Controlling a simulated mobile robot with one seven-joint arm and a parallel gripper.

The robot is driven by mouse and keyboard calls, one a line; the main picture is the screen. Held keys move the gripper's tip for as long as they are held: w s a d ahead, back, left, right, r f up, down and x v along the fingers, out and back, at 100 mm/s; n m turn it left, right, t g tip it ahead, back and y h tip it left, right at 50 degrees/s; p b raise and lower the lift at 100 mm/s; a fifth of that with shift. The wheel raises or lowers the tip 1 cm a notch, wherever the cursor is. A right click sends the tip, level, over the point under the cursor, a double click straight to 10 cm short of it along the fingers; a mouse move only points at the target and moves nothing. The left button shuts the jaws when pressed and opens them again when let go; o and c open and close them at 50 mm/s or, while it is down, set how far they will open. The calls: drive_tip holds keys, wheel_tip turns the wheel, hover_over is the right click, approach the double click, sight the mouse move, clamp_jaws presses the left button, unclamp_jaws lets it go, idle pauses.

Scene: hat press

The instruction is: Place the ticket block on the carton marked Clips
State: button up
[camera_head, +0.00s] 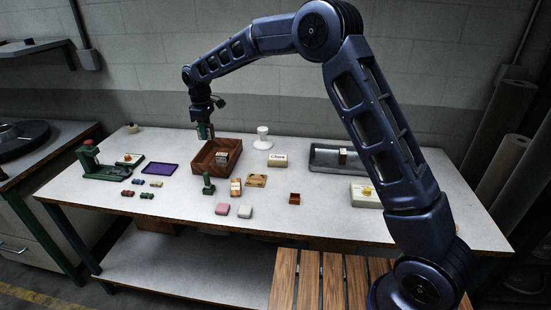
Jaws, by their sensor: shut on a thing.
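My gripper (205,134) is low over the table at the left back corner of a brown wooden tray. It is shut on a small green thing (203,131), which shows only in part. I cannot tell for sure whether this is the ticket block. A cream carton (277,161) with dark lettering that seems to read Clips stands to the right of the tray, apart from my gripper. Its top looks bare.
The wooden tray (232,168) holds a small block (222,158). A white stand (262,139) is behind the carton. A grey tray (326,166) lies to its right.

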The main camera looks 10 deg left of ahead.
drive_tip(key=w+d+r, duration=0.2)
drive_tip(key=w+d, duration=0.8)
drive_tip(key=d, duration=0.2)
hover_over(278, 157)
wheel_tip(278, 157, down, 19)
drive_tip(key=shift+f, duration=0.1)
drive_tip(key=shift+f, duration=0.15)
drive_tip(key=o, duration=1)
drive_tip(key=shift+c, duration=0.2)
